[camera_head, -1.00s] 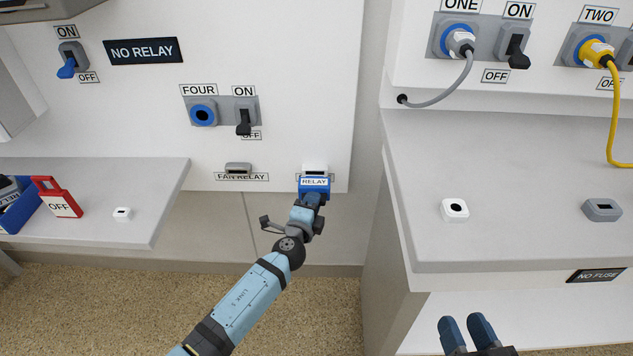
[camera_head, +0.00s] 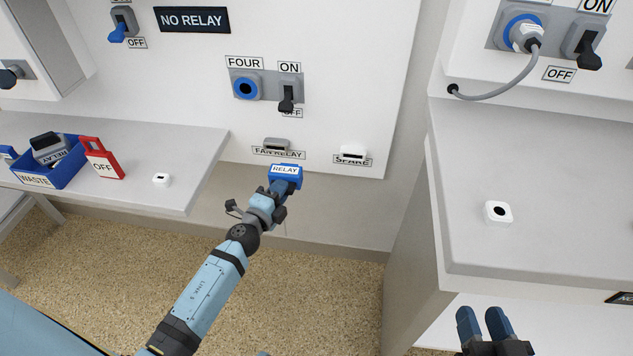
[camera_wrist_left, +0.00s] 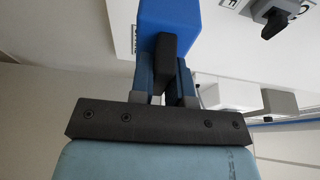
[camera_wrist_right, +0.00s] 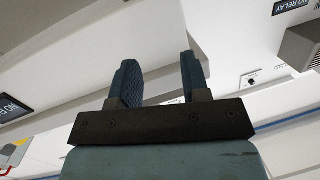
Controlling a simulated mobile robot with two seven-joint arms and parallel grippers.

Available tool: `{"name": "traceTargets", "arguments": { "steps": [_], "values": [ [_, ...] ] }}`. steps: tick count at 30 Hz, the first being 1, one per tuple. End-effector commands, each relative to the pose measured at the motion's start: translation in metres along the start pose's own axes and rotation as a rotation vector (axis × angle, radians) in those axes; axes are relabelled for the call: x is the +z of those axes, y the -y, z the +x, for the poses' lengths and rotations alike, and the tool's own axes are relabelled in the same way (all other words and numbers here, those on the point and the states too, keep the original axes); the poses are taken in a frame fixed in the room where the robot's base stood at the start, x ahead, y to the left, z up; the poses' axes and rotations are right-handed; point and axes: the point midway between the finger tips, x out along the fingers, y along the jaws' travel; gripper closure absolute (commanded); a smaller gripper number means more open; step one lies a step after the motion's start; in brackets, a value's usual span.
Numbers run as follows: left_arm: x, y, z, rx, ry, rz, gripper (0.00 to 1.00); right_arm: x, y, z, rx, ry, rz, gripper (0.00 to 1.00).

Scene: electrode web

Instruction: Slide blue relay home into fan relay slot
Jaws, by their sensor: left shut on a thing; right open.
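The blue relay (camera_head: 285,171), labelled RELAY, is held in my left gripper (camera_head: 277,187). In the head view it shows just below and slightly right of the fan relay slot (camera_head: 277,143), a grey socket above the FAN RELAY label (camera_head: 278,153). A gap shows between relay and slot; depth is unclear. In the left wrist view the fingers (camera_wrist_left: 166,75) are shut on a dark part of the blue relay (camera_wrist_left: 168,16). My right gripper (camera_head: 484,322) is open and empty at the lower right; its parted fingers show in the right wrist view (camera_wrist_right: 158,75).
A white SPARE slot (camera_head: 352,152) is right of the fan relay slot. Switch FOUR (camera_head: 287,98) sits above.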

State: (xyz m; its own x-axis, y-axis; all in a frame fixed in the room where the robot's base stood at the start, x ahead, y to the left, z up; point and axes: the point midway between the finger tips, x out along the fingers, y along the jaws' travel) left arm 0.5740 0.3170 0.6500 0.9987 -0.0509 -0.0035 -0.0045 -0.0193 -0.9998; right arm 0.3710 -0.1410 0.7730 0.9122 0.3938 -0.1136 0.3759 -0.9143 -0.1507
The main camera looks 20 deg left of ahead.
Motion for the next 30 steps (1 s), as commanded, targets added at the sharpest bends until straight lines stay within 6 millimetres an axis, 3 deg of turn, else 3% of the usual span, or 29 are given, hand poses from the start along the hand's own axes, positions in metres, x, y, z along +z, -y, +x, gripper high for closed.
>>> {"name": "traceTargets", "arguments": {
  "steps": [3,9,21,30],
  "values": [
    [0.022,0.003,-0.021,-0.002,-0.006,0.011,1.00,0.006,0.000,-0.003,0.004,0.026,0.001,0.57],
    [0.037,0.006,-0.035,-0.004,-0.013,0.021,1.00,0.017,-0.001,-0.004,0.008,0.055,0.001,0.57],
    [0.038,0.006,-0.036,-0.004,-0.013,0.019,1.00,0.010,-0.002,-0.003,0.008,0.044,-0.004,0.57],
    [0.044,0.006,-0.013,-0.005,-0.013,0.019,1.00,0.011,-0.004,-0.004,0.016,0.060,-0.011,0.57]
  ]
}}
